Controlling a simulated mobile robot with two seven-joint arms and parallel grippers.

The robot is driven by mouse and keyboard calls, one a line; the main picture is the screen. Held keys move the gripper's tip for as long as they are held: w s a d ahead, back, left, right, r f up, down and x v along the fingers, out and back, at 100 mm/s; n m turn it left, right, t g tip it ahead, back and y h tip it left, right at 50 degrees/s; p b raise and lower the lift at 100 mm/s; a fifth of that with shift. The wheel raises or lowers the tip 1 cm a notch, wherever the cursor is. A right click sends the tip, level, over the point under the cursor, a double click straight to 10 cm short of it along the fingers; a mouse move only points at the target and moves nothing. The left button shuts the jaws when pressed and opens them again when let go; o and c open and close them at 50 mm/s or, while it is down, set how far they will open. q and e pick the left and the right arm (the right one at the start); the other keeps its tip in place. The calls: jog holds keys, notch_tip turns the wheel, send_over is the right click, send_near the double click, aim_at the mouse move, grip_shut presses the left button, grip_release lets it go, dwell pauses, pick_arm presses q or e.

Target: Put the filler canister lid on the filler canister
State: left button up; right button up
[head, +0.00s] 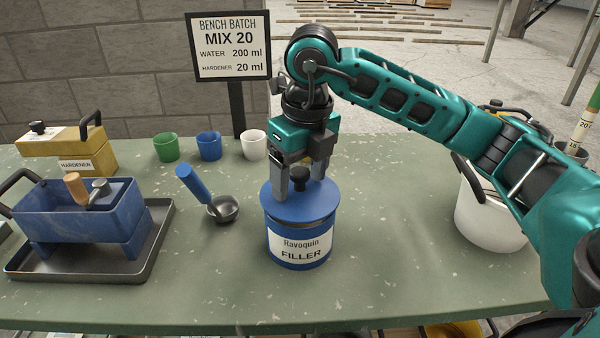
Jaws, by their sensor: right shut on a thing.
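The blue filler canister (299,262), with a white "Ravoquin FILLER" label, stands upright near the middle of the green table. The filler canister lid (296,207) is a flat blue disc with a black knob (300,175). My left gripper is not in view.
Left of the canister are a ladle with a blue handle (191,184) and a dark tray (158,232) holding a blue box. Green, blue and white cups (254,146) stand behind, by the sign (228,48). A white pot (485,215) stands right, partly behind my arm.

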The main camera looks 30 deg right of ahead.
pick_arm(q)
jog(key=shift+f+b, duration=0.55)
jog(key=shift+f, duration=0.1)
pick_arm(e)
jog(key=shift+f, duration=0.75)
jog(key=o, duration=1.1)
jog(key=shift+c, duration=0.2)
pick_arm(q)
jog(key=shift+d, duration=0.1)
pick_arm(e)
notch_tip(320, 180, up, 3)
jog(key=shift+s+f, duration=0.1)
pick_arm(q)
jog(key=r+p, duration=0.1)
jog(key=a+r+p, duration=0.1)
jog(key=p, duration=0.1)
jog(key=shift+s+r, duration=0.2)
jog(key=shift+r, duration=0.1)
pick_arm(e)
notch_tip(320, 180, up, 10)
jog(key=s, duration=0.1)
jog(key=shift+s, duration=0.15)
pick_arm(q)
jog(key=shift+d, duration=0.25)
pick_arm(e)
jog(key=shift+d, duration=0.1)
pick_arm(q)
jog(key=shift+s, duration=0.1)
pick_arm(e)
jog(key=shift+s, duration=0.1)
